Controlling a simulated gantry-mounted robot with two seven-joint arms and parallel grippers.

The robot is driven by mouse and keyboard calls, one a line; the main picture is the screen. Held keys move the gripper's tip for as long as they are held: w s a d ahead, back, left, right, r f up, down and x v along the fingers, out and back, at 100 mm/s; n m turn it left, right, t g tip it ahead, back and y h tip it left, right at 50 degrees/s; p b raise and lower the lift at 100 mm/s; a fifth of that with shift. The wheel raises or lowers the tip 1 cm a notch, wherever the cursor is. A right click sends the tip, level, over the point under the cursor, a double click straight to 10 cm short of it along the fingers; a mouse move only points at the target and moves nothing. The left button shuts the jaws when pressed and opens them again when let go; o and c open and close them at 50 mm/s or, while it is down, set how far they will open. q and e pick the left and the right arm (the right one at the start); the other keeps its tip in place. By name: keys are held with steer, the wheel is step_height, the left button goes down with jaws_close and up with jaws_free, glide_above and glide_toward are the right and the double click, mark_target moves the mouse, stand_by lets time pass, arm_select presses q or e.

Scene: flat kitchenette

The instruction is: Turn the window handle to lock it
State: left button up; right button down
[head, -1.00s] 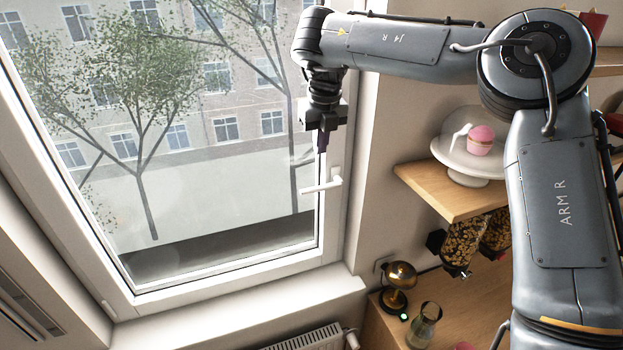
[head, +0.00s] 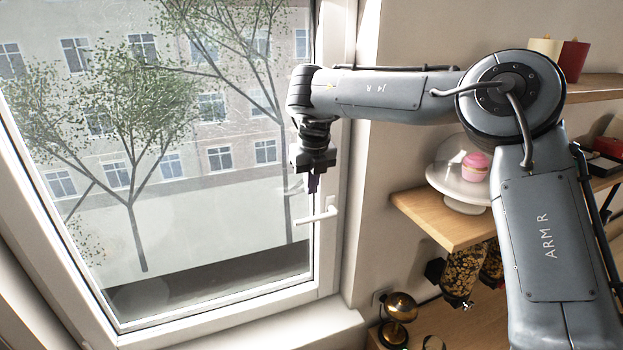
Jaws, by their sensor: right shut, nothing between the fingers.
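The white window handle (head: 318,216) sits on the right side of the window frame (head: 327,255). Its lever points left, roughly level, over the edge of the glass. The window sash looks closed against its frame. My right gripper (head: 313,190) points down just above the handle, with its dark fingers shut and nothing between them. The fingertips are close to the lever; I cannot tell whether they touch it. My left gripper is not in view.
A wooden shelf (head: 448,222) to the right holds a glass-domed cake stand (head: 462,190) with a pink cupcake. Cereal dispensers (head: 461,274) hang below it. A brass lamp (head: 399,306) stands lower down. The space in front of the glass is clear.

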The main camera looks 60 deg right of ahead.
mark_target(309, 219)
steer(key=f, duration=0.2)
steer(key=f+p, duration=0.1)
steer(key=f, duration=0.2)
steer(key=w+d+f+p, duration=0.1)
steer(key=f, duration=0.1)
steer(key=shift+f, duration=0.4)
steer(key=shift+w+d+f, duration=0.1)
steer(key=shift+w+f, duration=0.05)
steer(key=shift+f, duration=0.5)
